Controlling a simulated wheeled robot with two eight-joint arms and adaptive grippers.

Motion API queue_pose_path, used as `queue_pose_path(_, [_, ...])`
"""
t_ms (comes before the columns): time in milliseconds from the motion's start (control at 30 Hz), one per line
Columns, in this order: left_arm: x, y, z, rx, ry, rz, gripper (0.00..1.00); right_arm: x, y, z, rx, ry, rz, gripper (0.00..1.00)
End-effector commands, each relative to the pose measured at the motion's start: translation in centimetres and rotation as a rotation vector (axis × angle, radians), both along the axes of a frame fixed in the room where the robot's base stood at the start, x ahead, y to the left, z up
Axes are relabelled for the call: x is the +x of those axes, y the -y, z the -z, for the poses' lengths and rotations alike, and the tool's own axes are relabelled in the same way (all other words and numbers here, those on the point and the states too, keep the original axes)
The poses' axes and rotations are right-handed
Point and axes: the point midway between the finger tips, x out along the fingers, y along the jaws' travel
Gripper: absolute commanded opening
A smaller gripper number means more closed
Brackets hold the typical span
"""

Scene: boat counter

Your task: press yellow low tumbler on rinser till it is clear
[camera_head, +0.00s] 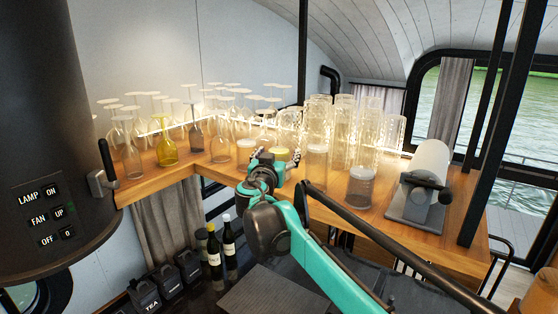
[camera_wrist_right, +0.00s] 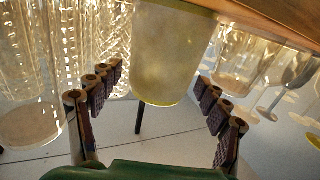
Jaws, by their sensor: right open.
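A low tumbler with cloudy, yellowish walls (camera_wrist_right: 172,55) stands between the fingers of my right gripper in the right wrist view. My right gripper (camera_wrist_right: 160,80) is open, with a gap between the tumbler and the fingers on both sides. In the head view the right gripper (camera_head: 276,158) is at the front of the counter's glassware, and a yellow rim of the tumbler (camera_head: 279,150) shows just beyond it. The rest of the tumbler is mostly hidden there by the gripper. I cannot make out a rinser for certain. My left gripper is not in view.
Clear ribbed glasses (camera_head: 345,130) crowd the counter (camera_head: 410,233) to the right, with a tumbler (camera_head: 360,187) near its front. Stemmed glasses and a yellow wine glass (camera_head: 167,150) stand left. A grey device with a white cylinder (camera_head: 425,180) is at right.

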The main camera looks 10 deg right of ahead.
Motion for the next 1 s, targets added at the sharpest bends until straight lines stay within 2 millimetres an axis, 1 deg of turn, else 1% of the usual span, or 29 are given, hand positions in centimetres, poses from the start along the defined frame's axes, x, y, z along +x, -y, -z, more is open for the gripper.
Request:
queue_pose_path(33, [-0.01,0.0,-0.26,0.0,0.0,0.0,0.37,0.53,0.3,-0.09,0.0,0.0,0.002,0.77])
queue_pose_path(100, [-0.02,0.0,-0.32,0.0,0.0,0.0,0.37,0.89,0.47,-0.02,0.0,0.0,0.002,0.77])
queue_pose_path(333, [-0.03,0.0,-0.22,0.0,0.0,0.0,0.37,0.99,0.47,0.11,0.0,0.0,0.001,0.77])
queue_pose_path(367, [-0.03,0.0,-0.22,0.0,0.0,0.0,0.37,0.99,0.47,0.11,0.0,0.0,0.001,0.69])
queue_pose_path(400, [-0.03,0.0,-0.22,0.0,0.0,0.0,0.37,0.99,0.47,0.11,0.0,0.0,0.001,0.58])
queue_pose_path(467, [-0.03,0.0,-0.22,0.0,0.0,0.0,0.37,0.99,0.47,0.11,0.0,0.0,0.001,0.43])
queue_pose_path(500, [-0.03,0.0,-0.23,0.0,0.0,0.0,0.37,0.99,0.47,0.11,0.0,0.0,0.001,0.32])
queue_pose_path(567, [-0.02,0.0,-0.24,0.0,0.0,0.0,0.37,0.97,0.47,0.12,0.0,-0.001,0.001,0.16])
queue_pose_path(600, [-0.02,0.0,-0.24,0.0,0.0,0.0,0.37,0.97,0.47,0.13,0.001,-0.001,0.001,0.14])
queue_pose_path(867, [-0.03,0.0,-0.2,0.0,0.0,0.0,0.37,0.95,0.46,0.07,0.001,-0.001,0.001,0.14])
queue_pose_path(1000, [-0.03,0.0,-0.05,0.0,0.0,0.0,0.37,0.97,0.45,-0.71,0.001,-0.001,0.001,0.14])
